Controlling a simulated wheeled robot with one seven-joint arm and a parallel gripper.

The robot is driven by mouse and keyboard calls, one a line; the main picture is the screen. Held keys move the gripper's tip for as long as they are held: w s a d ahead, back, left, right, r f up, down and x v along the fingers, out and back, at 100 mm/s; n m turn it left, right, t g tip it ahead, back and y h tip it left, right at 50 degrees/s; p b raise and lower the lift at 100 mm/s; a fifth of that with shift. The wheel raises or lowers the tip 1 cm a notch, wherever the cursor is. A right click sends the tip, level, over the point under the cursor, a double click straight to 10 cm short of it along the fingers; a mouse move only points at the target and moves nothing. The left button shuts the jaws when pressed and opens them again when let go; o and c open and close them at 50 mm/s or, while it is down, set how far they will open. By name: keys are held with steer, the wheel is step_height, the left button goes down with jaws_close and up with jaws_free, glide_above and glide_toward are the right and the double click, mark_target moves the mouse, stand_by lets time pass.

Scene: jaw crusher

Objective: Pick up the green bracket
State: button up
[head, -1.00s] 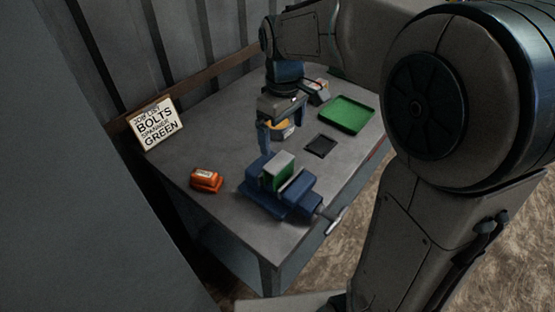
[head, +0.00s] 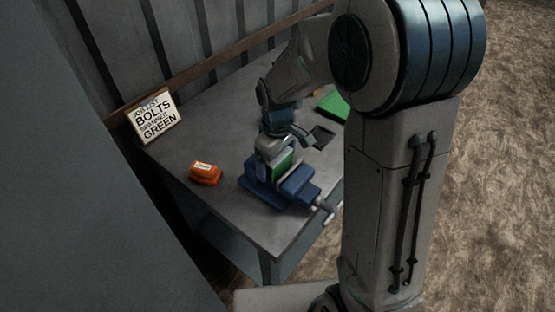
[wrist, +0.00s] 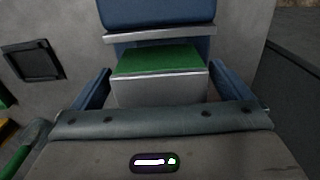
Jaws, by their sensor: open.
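The green bracket (head: 283,165) sits in a blue bench vise (head: 298,181) on the grey table. In the wrist view the bracket (wrist: 158,60) shows a green face, with a pale grey face just below it in the picture. My gripper (head: 272,150) is down at the vise, and its fingertips are hard to make out in the head view. In the wrist view my gripper (wrist: 160,84) is open, with one blue finger on each side of the green and grey piece. Gaps show beside it; contact cannot be told.
An orange box (head: 206,173) stands on the table (head: 225,130) left of the vise. A sign (head: 153,117) leans at the back left. The vise handle (head: 327,209) sticks out front right.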

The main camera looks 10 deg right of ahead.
steer(key=shift+f, duration=0.25)
steer(key=c, duration=1.4)
steer(key=shift+r, duration=0.1)
steer(key=shift+c, duration=0.6)
steer(key=shift+r, duration=0.1)
